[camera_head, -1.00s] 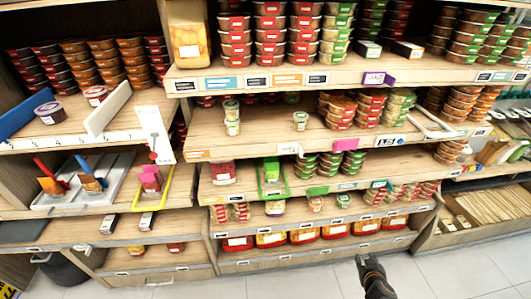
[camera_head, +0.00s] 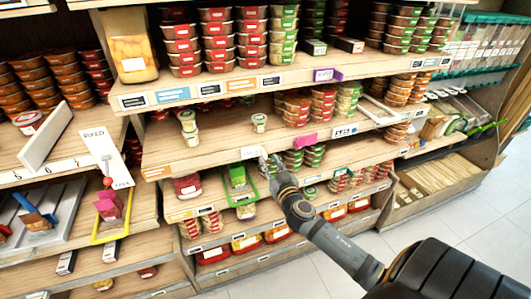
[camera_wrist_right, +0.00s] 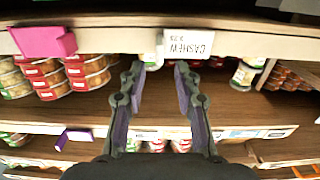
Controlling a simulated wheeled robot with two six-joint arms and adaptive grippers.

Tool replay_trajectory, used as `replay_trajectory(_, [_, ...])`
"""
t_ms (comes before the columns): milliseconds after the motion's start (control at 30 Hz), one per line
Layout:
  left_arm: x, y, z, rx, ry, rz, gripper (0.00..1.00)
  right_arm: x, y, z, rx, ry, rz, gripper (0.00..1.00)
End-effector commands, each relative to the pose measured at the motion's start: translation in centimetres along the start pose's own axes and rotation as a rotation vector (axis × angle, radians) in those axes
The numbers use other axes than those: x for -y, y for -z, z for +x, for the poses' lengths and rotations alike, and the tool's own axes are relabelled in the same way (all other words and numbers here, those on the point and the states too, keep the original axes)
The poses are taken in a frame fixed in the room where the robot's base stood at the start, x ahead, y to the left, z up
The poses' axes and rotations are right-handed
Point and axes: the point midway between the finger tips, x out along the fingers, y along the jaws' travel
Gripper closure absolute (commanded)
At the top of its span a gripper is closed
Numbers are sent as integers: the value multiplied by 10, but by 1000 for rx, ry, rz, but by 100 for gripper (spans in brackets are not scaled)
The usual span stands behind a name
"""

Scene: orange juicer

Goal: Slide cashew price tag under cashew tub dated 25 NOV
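The cashew price tag (camera_wrist_right: 188,43) is white and reads "CASHEW" upside down in the right wrist view. It sits on a shelf's front edge and shows as a small white tag (camera_head: 250,153) in the head view. My right gripper (camera_head: 270,162) is at this edge, just right of the tag. In the wrist view my right gripper (camera_wrist_right: 154,68) is open and empty, its fingertips just short of the tag and apart. Small pale tubs stand on that shelf: one alone (camera_head: 259,122) and a stacked pair (camera_head: 188,127). No date is readable. My left gripper is out of view.
A pink tag holder (camera_head: 306,140) juts from the same shelf edge, right of my gripper. A purple one (camera_head: 328,74) is on the shelf above. Stacked red-labelled tubs (camera_head: 323,103) stand to the right. The shelf's middle has bare board.

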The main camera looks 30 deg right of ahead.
Motion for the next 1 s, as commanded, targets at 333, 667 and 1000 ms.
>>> replay_trajectory(333, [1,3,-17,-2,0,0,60,1,0,38,1,2,1,68])
replay_trajectory(667, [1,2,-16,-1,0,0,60,1,-1,38,1,2,0,83])
replay_trajectory(1000, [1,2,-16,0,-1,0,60,1,-1,38,2,2,0,100])
